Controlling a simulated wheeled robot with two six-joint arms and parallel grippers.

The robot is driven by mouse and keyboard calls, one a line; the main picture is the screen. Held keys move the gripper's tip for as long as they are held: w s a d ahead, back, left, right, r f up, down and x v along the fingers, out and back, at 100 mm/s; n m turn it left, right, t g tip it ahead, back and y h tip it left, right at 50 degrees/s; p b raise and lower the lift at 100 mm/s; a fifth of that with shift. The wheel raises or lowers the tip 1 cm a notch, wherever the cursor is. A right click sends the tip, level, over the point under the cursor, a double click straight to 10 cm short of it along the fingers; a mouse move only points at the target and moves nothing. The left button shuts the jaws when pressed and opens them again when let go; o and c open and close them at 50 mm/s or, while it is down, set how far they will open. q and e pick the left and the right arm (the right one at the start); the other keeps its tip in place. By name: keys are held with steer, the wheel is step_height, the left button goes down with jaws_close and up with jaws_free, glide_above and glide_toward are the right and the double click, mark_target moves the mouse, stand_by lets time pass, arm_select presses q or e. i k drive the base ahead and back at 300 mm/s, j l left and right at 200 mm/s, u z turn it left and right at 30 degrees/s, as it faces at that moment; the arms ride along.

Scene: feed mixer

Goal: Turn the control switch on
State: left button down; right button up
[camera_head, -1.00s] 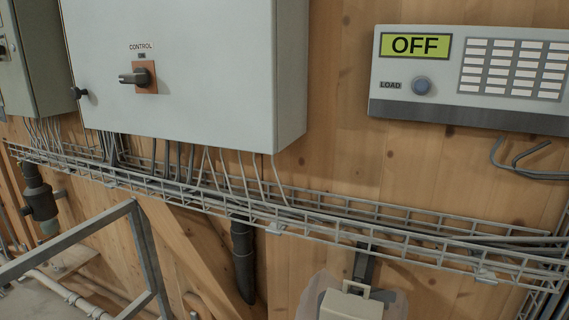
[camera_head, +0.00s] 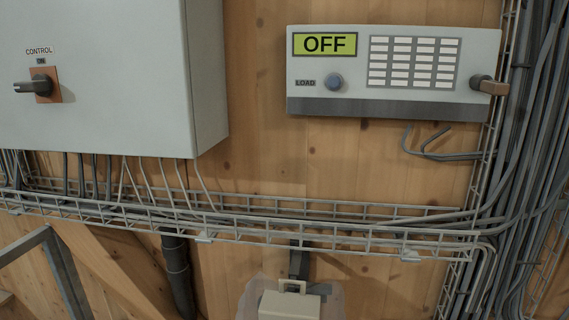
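The control switch (camera_head: 42,86) is a dark rotary handle on an orange plate, on the front of a grey cabinet (camera_head: 110,120) at the left. Its handle lies sideways, pointing left. The labels "CONTROL" and "ON" stand above it, with "ON" just over the plate. A grey panel (camera_head: 430,97) on the wall at the right has a green display (camera_head: 324,44) that reads "OFF". Neither of my grippers is in view.
A wire cable tray (camera_head: 250,222) runs below the cabinet. Cable bundles (camera_head: 530,150) climb at the right. A grey metal frame (camera_head: 55,262) stands at the lower left.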

mark_target(41, 84)
steer(key=u, duration=1.3)
